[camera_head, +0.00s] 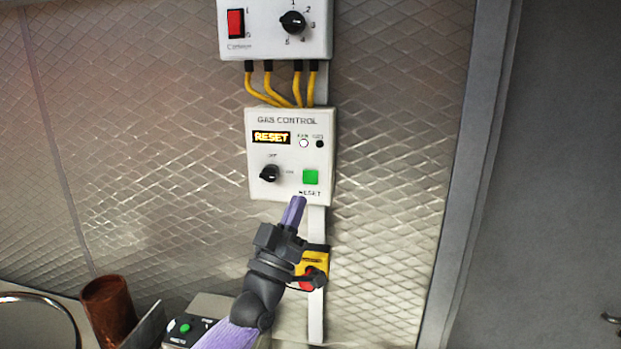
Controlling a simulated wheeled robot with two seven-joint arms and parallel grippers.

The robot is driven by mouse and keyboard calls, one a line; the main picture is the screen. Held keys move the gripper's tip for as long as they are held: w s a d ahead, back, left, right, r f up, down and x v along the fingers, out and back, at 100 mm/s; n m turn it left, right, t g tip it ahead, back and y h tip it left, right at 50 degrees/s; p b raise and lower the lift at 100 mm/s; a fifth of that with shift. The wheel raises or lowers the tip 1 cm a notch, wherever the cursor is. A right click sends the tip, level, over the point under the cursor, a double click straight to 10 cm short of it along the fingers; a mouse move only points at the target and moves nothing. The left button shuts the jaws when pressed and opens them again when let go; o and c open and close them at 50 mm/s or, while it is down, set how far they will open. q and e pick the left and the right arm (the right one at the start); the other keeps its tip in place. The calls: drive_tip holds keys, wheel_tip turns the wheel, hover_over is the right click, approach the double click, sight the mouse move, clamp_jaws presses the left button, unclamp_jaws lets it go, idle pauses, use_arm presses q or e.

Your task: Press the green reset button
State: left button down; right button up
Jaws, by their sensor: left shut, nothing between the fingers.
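Whether the fingertips touch the box cannot be told. My right gripper is not in view.
A black knob (270,173) sits left of the button. Above are yellow cables (268,90) and a box with a red switch (235,23). A yellow box with a red button (313,262) is partly behind my gripper. A brown cylinder (107,308) stands lower left.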

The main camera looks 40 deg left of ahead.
sight(310, 177)
use_arm(q)
drive_tip(key=w+a+b, duration=0.1)
drive_tip(key=w+b, duration=0.1)
drive_tip(key=w+a+b, duration=0.1)
drive_tip(key=w+b, duration=0.1)
drive_tip(key=b, duration=0.1)
drive_tip(key=w+a+b, duration=0.2)
drive_tip(key=w+b, duration=0.1)
drive_tip(key=shift+w+f, duration=0.1)
drive_tip(key=shift+f, duration=0.1)
drive_tip(key=shift+w+r, duration=0.15)
idle(1.6)
drive_tip(key=shift+w+a+b, duration=0.15)
drive_tip(key=shift+w+b, duration=0.05)
drive_tip(key=shift+b, duration=0.2)
drive_tip(key=shift+w+a, duration=0.1)
drive_tip(key=shift+w, duration=0.05)
